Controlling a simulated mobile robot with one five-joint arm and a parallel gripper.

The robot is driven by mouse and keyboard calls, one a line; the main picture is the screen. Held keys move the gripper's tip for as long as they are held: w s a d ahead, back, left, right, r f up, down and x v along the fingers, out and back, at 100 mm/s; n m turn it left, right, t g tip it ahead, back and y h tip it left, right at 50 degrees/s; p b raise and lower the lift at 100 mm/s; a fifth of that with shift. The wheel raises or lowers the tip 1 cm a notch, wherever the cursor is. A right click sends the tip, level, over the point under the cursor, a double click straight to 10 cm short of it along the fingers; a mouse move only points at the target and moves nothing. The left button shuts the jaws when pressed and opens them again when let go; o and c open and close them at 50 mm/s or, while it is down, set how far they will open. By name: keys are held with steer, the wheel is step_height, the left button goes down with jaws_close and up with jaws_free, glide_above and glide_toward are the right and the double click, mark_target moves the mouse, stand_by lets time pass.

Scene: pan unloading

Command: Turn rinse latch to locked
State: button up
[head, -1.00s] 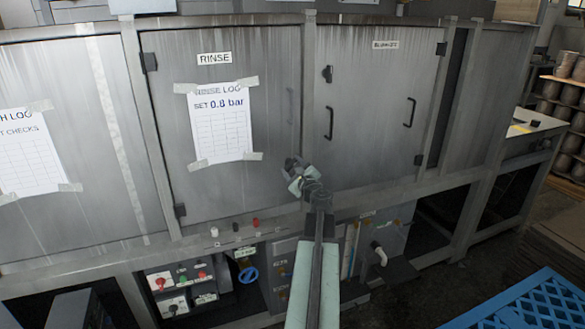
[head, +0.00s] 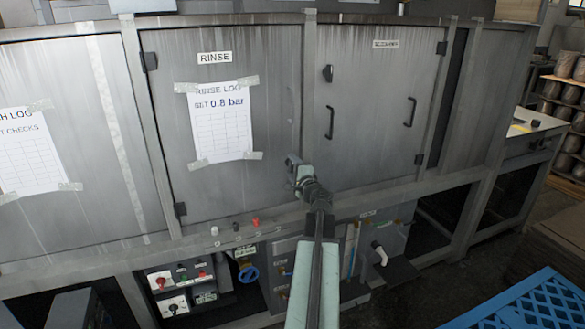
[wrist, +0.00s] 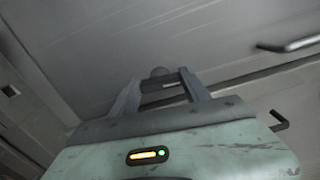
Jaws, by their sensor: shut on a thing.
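The rinse door (head: 230,185) is closed and carries a RINSE label and a taped log sheet. My gripper (head: 291,160) is at this door's right edge, low down beside the post. In the wrist view, its two fingers (wrist: 161,78) close around a small dark rounded piece (wrist: 160,71), which I take to be the rinse latch. Most of that piece is hidden by the fingers, so its turned position cannot be read. In the head view my gripper covers the latch.
The closed door to the right has a dark latch (head: 327,73) and a black handle (head: 410,112). Below the doors are a ledge with small knobs (head: 255,221), a control box (head: 180,283) and a blue valve wheel (head: 248,274). A blue pallet (head: 535,305) lies at lower right.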

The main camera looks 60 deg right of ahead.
steer(key=shift+n, duration=0.5)
steer(key=o, duration=1.4)
steer(key=shift+a, duration=0.1)
steer(key=v, duration=0.7)
steer(key=shift+s+a, duration=0.15)
steer(key=shift+s, duration=0.15)
